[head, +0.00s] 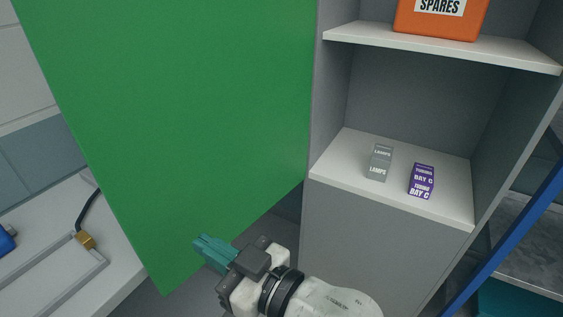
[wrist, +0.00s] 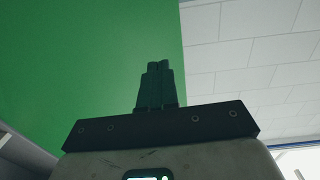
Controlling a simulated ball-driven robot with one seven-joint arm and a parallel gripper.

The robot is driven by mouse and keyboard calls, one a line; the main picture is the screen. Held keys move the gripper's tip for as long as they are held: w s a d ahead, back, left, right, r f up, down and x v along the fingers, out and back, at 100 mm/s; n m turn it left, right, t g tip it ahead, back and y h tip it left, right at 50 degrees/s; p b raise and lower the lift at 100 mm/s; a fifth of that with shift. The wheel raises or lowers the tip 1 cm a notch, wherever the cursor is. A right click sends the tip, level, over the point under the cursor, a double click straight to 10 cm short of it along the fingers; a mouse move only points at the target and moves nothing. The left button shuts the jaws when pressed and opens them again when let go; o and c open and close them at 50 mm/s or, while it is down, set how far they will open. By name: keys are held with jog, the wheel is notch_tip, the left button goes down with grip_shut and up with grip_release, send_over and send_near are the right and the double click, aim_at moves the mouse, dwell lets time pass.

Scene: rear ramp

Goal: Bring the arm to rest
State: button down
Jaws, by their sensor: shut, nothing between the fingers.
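My gripper (head: 204,245) is at the lower middle of the head view, with teal fingers pointing up and left. Its fingers are together and nothing shows between them. It is in front of the lower part of a large green panel (head: 190,110), which looks like an open cabinet door; I cannot tell the exact gap. In the wrist view my gripper (wrist: 158,66) is dark and closed, with the green panel (wrist: 80,60) behind it and to the left.
A grey cabinet (head: 385,255) stands right of the panel. Its lower shelf (head: 440,207) holds a grey LAMPS box (head: 378,163) and a purple BAY C box (head: 421,181). An orange SPARES bin (head: 440,20) sits above. A white bench (head: 60,225) is at left, a blue post (head: 510,235) at right.

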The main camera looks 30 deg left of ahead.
jog(key=w+d+f+m+t+h, duration=0.2)
jog(key=d+f+m+h, duration=0.3)
jog(key=d+f, duration=0.7)
jog(key=w+d+f+m+t+h, duration=0.2)
jog(key=d+f+m+h, duration=0.3)
jog(key=d+f, duration=0.7)
jog(key=s+d+f+m+g+h, duration=0.1)
jog(key=s+d+f+m+h, duration=0.1)
jog(key=s+d, duration=0.4)
jog(key=s+d+f+m+g+h, duration=0.1)
jog(key=s+d+f+m+h, duration=0.1)
jog(key=s+d, duration=0.4)
jog(key=s+d+f+m+g+h, duration=0.2)
jog(key=s+d, duration=0.4)
jog(key=d, duration=0.8)
jog(key=shift+d+f+m+h, duration=0.3)
jog(key=shift+f+m+h, duration=0.2)
jog(key=shift+m+h, duration=0.45)
